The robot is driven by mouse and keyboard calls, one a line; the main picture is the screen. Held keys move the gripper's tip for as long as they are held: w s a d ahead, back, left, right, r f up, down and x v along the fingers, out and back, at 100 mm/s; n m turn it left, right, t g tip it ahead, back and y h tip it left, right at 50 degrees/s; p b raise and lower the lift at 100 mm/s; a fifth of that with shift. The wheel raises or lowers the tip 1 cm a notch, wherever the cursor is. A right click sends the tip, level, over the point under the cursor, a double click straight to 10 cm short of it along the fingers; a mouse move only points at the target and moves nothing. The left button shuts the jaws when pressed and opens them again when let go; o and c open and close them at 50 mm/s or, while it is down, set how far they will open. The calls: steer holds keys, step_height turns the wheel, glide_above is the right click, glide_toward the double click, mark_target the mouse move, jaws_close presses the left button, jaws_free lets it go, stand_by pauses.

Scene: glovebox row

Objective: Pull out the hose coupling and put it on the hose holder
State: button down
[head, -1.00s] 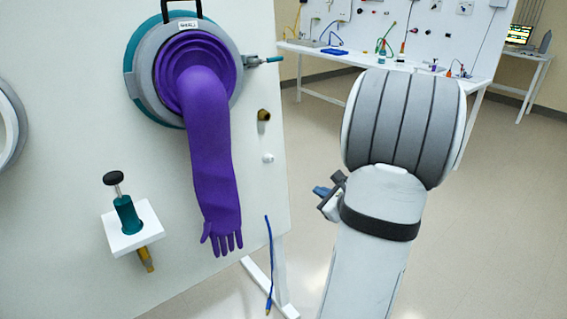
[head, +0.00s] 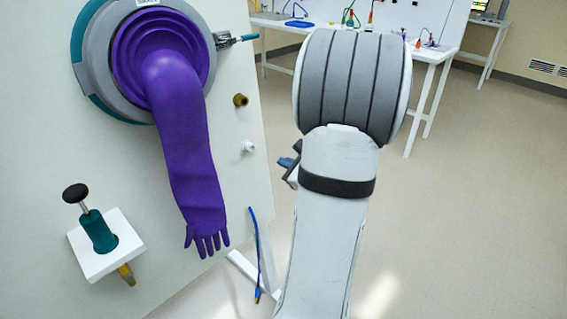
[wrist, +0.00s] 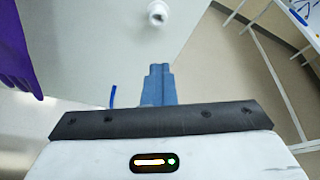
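On the pale panel, a brass fitting (head: 240,100) sticks out right of the purple glove, with a white fitting (head: 248,147) below it. The white fitting also shows at the top of the wrist view (wrist: 158,14). A blue hose (head: 255,250) with a brass end hangs lower by the panel edge. I cannot tell for sure which piece is the hose coupling or the holder. My gripper (wrist: 160,68), with blue fingers, appears shut and empty. It is right of the white fitting in the head view (head: 286,162), apart from it.
The purple glove (head: 180,130) hangs from its round port. A teal plunger (head: 98,230) with a black knob stands in a white bracket (head: 95,265) at lower left. A workbench (head: 430,52) stands behind. The floor at right is clear.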

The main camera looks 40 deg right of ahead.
steer(key=w, duration=0.6)
steer(key=shift+a+f, duration=0.2)
steer(key=shift+f, duration=0.15)
stand_by(0.5)
step_height(320, 180, up, 19)
steer(key=w+t+p, duration=0.1)
steer(key=w+p, duration=0.1)
steer(key=p, duration=0.3)
steer(key=shift+w+d+r+t+h+p, duration=0.2)
steer(key=shift+d+t+h+p, duration=0.1)
steer(key=shift+t+h+p, duration=0.1)
stand_by(4.8)
